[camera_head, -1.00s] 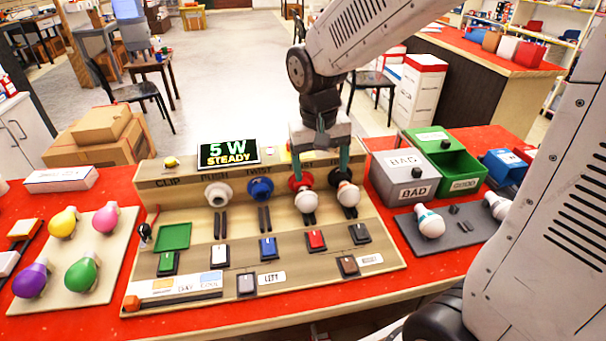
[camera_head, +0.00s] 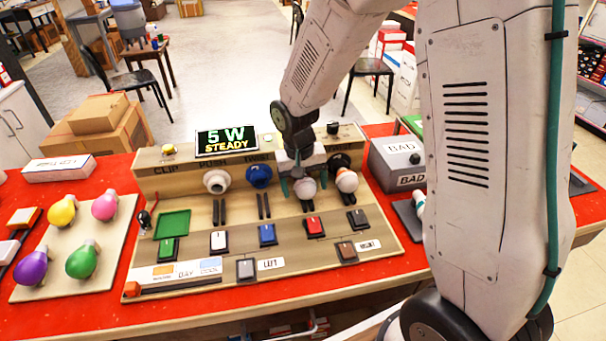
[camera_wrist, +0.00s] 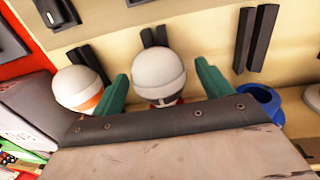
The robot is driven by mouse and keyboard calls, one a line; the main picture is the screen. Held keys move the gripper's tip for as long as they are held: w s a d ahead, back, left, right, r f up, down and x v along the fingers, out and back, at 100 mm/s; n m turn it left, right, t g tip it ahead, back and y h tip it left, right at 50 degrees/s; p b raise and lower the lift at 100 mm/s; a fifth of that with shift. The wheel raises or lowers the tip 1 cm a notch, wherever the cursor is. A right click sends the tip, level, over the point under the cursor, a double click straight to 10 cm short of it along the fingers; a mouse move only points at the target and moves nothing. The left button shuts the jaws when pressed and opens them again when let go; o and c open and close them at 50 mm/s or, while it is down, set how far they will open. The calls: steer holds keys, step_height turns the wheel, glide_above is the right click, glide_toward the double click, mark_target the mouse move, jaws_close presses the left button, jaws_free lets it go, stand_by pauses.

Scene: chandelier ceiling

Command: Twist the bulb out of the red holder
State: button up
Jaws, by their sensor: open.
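The white bulb (camera_head: 305,190) sits in the third holder of the board, the red one. That holder is mostly hidden behind my gripper in the head view; in the wrist view a little dark red shows under the bulb. My gripper (camera_head: 304,183) is open, with one green finger on each side of the bulb. The wrist view also shows the bulb (camera_wrist: 159,74) between the fingers, with a gap visible at the right finger; contact at the left finger is hard to tell.
A white bulb with an orange band (camera_head: 346,181) sits close by in the black holder. The blue holder (camera_head: 259,176) and white holder (camera_head: 215,181) are empty. A display (camera_head: 227,140) reads "5 W STEADY". A grey BAD bin (camera_head: 398,163) stands right; coloured bulbs lie left.

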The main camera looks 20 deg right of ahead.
steer(key=shift+f, duration=0.2)
steer(key=shift+c, duration=0.4)
steer(key=c, duration=1.1)
steer(key=shift+o, duration=0.2)
steer(key=shift+h, duration=1)
steer(key=shift+a+g+h, duration=0.1)
steer(key=shift+g+h, duration=0.2)
steer(key=shift+h, duration=0.7)
